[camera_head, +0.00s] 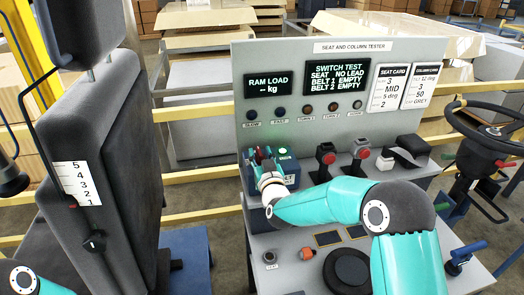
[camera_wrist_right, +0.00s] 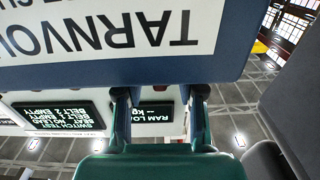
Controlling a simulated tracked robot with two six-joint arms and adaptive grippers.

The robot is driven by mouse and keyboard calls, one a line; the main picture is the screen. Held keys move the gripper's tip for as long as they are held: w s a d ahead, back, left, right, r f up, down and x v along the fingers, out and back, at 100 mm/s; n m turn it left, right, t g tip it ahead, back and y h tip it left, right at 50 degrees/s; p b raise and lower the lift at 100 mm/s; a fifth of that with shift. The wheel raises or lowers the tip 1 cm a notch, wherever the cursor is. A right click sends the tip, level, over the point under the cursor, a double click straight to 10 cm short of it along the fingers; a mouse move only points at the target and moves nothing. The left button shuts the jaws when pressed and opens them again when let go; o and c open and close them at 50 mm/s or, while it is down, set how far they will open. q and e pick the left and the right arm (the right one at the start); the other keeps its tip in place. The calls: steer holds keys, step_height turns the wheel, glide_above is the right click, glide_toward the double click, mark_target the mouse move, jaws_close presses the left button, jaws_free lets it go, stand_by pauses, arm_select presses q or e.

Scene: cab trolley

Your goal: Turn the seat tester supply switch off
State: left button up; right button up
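The seat and column tester (camera_head: 395,60) stands ahead with its screens lit. A dark blue supply box (camera_head: 292,182) with a lit green lamp (camera_head: 283,152) sits on its ledge, left of the red-knobbed levers. My right gripper (camera_head: 264,155) is at the left part of this box, its fingers apart; a small red part shows by them. In the right wrist view, the upside-down box (camera_wrist_right: 235,62) with a "TARNVOLT" label fills the top, and the right gripper (camera_wrist_right: 160,95) has a wide gap between its fingers. I cannot make out the switch or any contact. My left gripper is not in view.
A grey seat (camera_head: 115,150) with a numbered scale stands at left. Levers (camera_head: 326,156) and a steering wheel (camera_head: 490,130) are to the right.

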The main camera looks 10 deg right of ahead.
steer(key=shift+w, duration=0.2)
jaws_close()
steer(key=shift+d, duration=0.25)
steer(key=shift+a, duration=0.2)
